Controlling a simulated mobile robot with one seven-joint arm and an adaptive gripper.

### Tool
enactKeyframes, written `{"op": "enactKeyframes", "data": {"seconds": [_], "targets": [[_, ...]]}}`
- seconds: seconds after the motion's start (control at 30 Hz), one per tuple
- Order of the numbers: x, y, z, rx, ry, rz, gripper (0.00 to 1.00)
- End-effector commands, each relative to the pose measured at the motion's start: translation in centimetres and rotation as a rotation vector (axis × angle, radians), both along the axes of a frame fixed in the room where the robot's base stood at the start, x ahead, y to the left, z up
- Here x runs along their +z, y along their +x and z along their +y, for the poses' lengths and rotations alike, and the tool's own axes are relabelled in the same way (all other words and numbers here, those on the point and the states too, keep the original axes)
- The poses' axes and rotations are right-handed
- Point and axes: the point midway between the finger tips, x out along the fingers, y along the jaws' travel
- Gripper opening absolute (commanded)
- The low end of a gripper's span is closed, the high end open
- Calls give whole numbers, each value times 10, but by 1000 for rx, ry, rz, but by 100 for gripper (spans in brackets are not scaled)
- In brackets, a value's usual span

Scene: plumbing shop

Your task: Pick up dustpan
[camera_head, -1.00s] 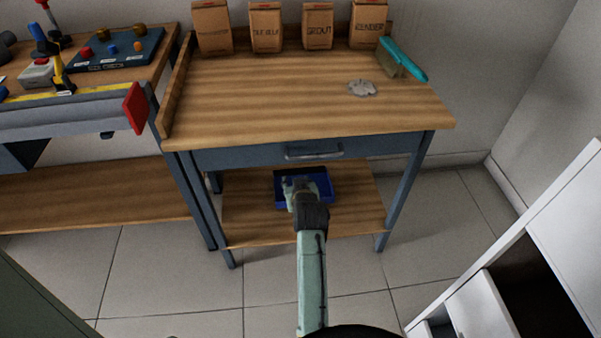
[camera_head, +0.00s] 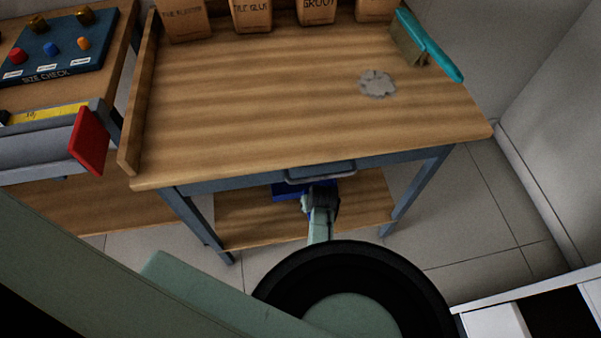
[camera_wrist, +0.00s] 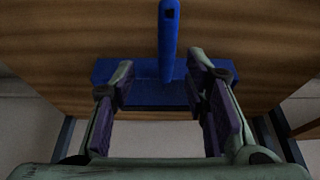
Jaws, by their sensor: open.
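My gripper (camera_wrist: 162,82) is open, with one finger on each side of the line of the handle. The fingertips overlap the pan in the picture; I cannot tell whether they touch it. In the head view my gripper (camera_head: 318,190) is under the bench top.
A teal brush (camera_head: 430,48) and a grey patch (camera_head: 377,84) lie on top, with paper bags behind. A white cabinet (camera_head: 530,310) stands at lower right.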

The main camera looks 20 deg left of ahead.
Motion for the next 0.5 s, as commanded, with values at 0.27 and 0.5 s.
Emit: {"op": "enactKeyframes", "data": {"seconds": [0.27, 0.5], "targets": [[-30, 11, 8, 0, 2, -2, 42], [-59, 12, 18, 3, 0, 0, 42]]}}
